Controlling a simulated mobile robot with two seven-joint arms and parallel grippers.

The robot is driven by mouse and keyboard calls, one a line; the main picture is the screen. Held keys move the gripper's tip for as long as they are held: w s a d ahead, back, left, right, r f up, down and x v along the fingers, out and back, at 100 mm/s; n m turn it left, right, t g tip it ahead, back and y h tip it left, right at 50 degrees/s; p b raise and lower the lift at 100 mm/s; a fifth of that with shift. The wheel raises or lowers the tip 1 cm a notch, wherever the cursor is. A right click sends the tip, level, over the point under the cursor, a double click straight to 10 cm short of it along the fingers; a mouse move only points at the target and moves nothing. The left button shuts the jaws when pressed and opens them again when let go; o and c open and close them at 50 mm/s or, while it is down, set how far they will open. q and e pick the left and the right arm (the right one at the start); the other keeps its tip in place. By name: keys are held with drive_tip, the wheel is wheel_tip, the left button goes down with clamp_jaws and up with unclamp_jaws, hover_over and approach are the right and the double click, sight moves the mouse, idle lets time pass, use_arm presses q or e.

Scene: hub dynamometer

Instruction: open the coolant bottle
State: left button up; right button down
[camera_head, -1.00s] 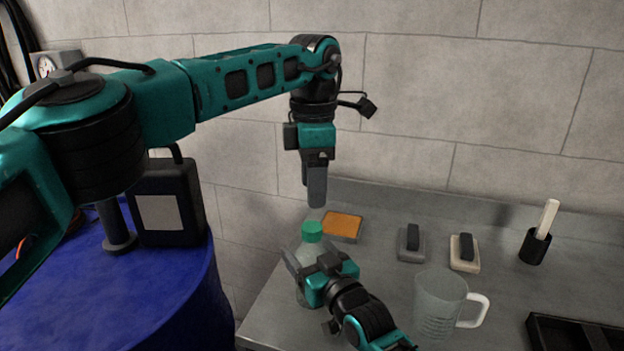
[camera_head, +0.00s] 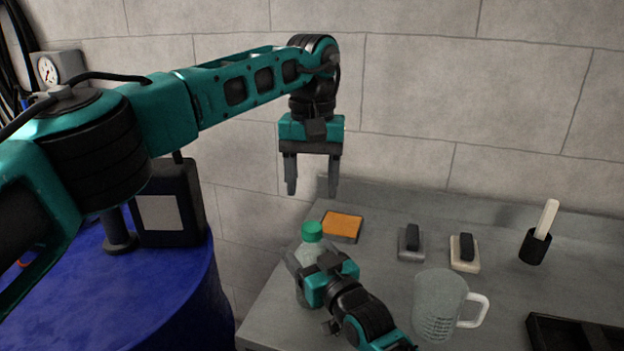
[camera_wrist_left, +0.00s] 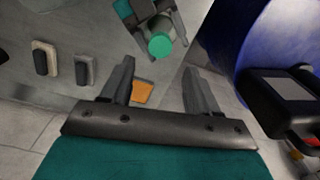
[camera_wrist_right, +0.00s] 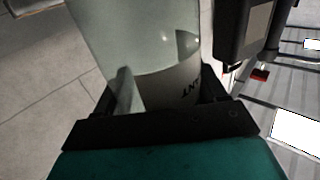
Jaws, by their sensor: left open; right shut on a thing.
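The coolant bottle is a clear bottle (camera_head: 298,262) with a green cap (camera_head: 312,230), upright near the left edge of the grey bench. The cap sits on its top. My right gripper (camera_head: 307,272) is shut on the bottle's body; the right wrist view shows the clear body (camera_wrist_right: 140,35) and a pale label between its fingers. My left gripper (camera_head: 312,190) is open and empty, pointing down above the cap and clear of it. In the left wrist view the cap (camera_wrist_left: 160,46) lies beyond the open fingers.
An orange sponge (camera_head: 343,225) lies behind the bottle. A blue drum (camera_head: 180,295) bearing a black canister (camera_head: 168,205) is at left.

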sight(312, 226)
use_arm(q)
drive_tip(key=shift+m, duration=0.8)
drive_tip(key=shift+f, duration=4.05)
